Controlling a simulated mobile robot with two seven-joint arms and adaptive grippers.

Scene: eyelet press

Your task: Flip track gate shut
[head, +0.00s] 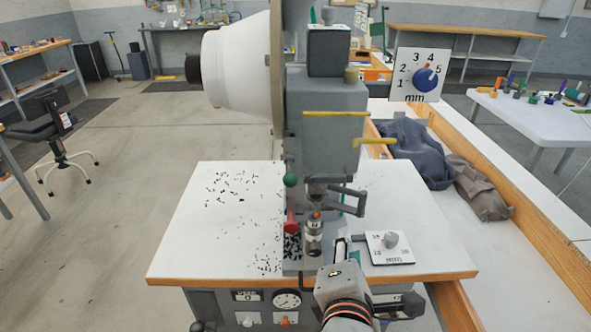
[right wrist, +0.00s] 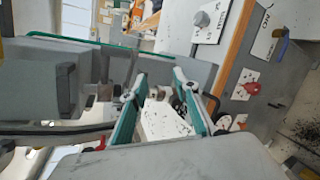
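The eyelet press (head: 325,110) stands on a white-topped bench. A grey open frame (head: 350,202) juts right from its lower head; it may be the track with its gate, but I cannot tell whether the gate is open or shut. Below it is a metal die post (head: 313,235) with an orange tip. My right gripper (head: 348,243) is low in front of the press, right of the post and beneath the frame. In the right wrist view its teal fingers (right wrist: 160,77) are spread, with nothing visibly gripped. My left gripper is out of view.
A red-knobbed lever (head: 291,222) and a green knob (head: 290,180) sit left of the post. A white dial plate (head: 390,247) is close right of my gripper. Yellow-tipped bars (head: 374,141) project above. Black bits litter the bench top (head: 210,235).

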